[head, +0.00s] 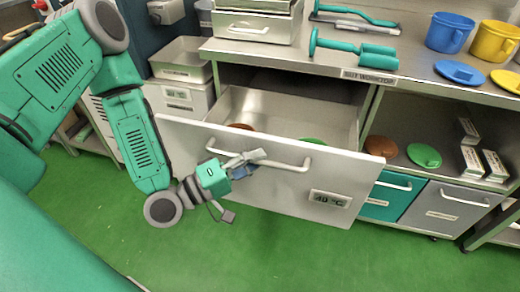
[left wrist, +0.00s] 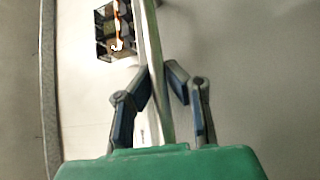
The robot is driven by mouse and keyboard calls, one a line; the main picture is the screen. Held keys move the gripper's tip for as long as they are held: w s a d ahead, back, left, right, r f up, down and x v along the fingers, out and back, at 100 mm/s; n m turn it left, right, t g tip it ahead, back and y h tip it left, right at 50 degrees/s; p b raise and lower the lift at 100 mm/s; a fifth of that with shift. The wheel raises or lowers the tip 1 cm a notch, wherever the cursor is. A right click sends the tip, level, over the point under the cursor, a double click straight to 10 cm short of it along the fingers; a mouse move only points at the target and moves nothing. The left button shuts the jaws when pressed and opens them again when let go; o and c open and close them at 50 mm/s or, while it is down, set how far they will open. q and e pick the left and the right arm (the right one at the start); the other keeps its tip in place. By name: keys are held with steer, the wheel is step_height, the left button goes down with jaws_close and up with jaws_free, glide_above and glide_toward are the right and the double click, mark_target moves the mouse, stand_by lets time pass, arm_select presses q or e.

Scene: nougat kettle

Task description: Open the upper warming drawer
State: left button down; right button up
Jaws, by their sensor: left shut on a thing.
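The upper warming drawer (head: 270,172) stands pulled out from the counter in the head view, its inside showing behind the white front. A bar handle (head: 292,166) runs across that front, with a small display reading about 40 °C at the lower right. My right gripper is in neither view.
Inside the drawer lie a green lid (head: 313,141) and a brown lid (head: 240,126), partly hidden by the front. A blue mug (head: 448,33) and a yellow mug (head: 493,41) stand on the counter. The green floor (head: 290,250) before the drawer is clear.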

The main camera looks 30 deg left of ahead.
arm_select(q)
steer(key=shift+s+f, duration=0.15)
steer(key=shift+f, duration=0.2)
steer(key=c, duration=1.6)
jaws_free()
steer(key=shift+o, duration=0.2)
steer(key=shift+a, duration=0.1)
steer(key=shift+r, duration=0.1)
steer(key=v, duration=1.2)
